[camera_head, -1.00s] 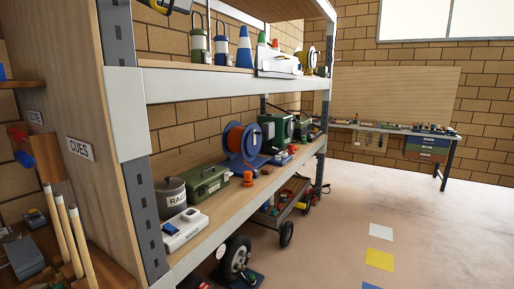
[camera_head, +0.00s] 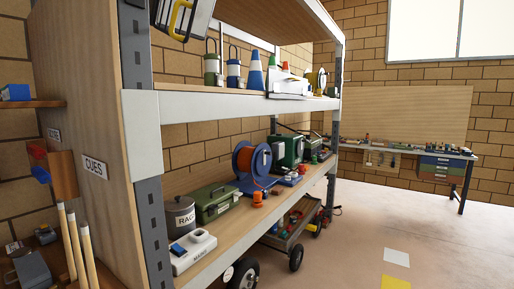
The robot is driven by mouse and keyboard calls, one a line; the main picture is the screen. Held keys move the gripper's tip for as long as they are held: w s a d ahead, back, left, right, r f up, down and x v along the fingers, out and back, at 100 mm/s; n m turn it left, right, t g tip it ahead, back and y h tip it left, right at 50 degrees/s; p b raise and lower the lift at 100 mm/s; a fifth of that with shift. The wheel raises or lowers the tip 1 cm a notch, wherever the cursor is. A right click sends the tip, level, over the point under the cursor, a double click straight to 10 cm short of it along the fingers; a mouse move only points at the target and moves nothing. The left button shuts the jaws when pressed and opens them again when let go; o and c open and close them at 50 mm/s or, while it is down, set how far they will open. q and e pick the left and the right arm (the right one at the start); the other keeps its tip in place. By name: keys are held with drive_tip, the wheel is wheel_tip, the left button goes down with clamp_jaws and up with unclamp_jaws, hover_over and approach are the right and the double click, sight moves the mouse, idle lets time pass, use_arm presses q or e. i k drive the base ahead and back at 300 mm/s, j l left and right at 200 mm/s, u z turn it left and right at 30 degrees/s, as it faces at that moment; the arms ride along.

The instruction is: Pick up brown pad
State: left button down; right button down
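Neither of my grippers is in view. I cannot pick out a brown pad with certainty. A flat brown piece (camera_head: 63,175) stands upright at the left, above the tops of the wooden cues (camera_head: 72,240) and beside the "CUES" sign. I cannot tell whether it is the pad.
A metal-framed shelf (camera_head: 240,103) is close in front, with a grey "RAGS" tin (camera_head: 179,218), a green toolbox (camera_head: 213,203) and an orange cable reel (camera_head: 247,165). A wheeled cart (camera_head: 290,233) stands under it. A workbench (camera_head: 410,148) is at the back wall. Floor at the right is open.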

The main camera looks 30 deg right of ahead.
sight(277, 191)
drive_tip(key=i+l, duration=0.25)
drive_tip(key=l, duration=0.15)
drive_tip(key=i+l, duration=0.3)
drive_tip(key=i+l+u, duration=0.1)
drive_tip(key=i+l, duration=0.15)
drive_tip(key=l, duration=0.25)
drive_tip(key=i+l, duration=0.25)
drive_tip(key=l, duration=0.2)
drive_tip(key=i+l, duration=0.25)
drive_tip(key=l, duration=0.2)
drive_tip(key=i+l+u, duration=0.1)
drive_tip(key=i+l, duration=0.15)
drive_tip(key=l, duration=0.15)
